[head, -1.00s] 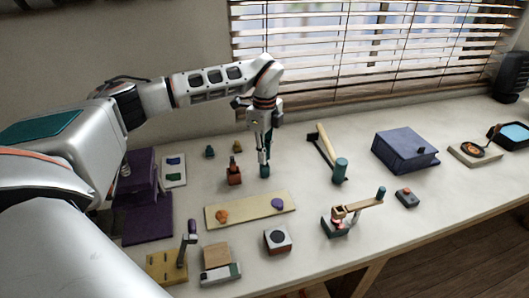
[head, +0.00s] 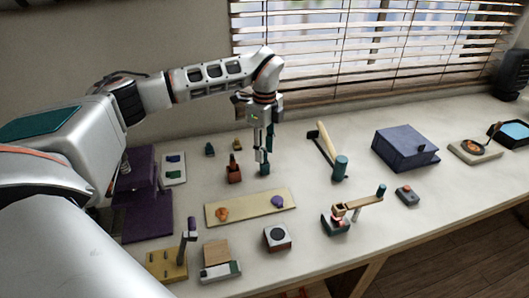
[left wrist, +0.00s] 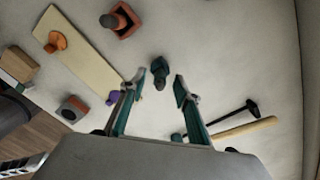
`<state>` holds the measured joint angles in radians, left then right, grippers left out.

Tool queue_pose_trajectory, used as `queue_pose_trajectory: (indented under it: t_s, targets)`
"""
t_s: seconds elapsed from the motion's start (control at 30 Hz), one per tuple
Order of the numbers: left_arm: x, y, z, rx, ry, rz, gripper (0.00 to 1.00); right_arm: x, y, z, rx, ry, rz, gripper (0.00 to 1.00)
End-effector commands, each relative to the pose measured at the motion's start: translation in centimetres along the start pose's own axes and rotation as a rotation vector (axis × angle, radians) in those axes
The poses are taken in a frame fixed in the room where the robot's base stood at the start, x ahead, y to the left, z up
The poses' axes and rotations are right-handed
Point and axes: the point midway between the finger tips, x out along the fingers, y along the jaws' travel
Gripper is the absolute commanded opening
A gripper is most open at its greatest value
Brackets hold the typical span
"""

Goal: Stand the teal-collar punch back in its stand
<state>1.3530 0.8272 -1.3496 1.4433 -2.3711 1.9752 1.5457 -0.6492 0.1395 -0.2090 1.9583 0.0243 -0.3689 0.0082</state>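A dark teal piece (head: 264,169), which looks like the teal-collar punch and its stand together, is upright on the table directly below my left gripper (head: 263,154). In the left wrist view the teal piece (left wrist: 160,72) shows between and just beyond the two fingertips. The fingers (left wrist: 151,88) are spread apart, with a gap on each side of it and nothing held. How deep the punch sits in the stand is too small to tell. My right gripper is not in view.
A beige board (head: 240,208) with orange and purple pieces lies in front. A hammer (head: 326,145) and a teal cylinder (head: 341,168) are to the right. Bare table lies between them.

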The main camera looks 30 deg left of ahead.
Motion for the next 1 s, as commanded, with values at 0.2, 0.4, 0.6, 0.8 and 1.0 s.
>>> queue_pose_trajectory:
  t_s: [0.2, 0.4, 0.6, 0.8, 1.0]
  targets:
    - [-4.5, -0.1, 0.0, 0.0, -0.001, -0.006, 0.32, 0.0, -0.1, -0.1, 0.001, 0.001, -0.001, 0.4]
    - [-8.3, -0.1, 0.0, 0.0, -0.001, -0.005, 0.32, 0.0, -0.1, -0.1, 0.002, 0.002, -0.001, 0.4]
    - [-10.3, 0.0, 0.0, 0.0, 0.0, -0.002, 0.32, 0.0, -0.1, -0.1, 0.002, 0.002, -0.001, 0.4]
    - [-10.8, 0.0, 0.0, 0.001, 0.0, -0.001, 0.32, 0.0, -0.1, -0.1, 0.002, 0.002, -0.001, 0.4]
    - [-10.8, 0.0, 0.0, 0.001, 0.0, -0.001, 0.32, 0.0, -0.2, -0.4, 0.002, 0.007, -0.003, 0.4]
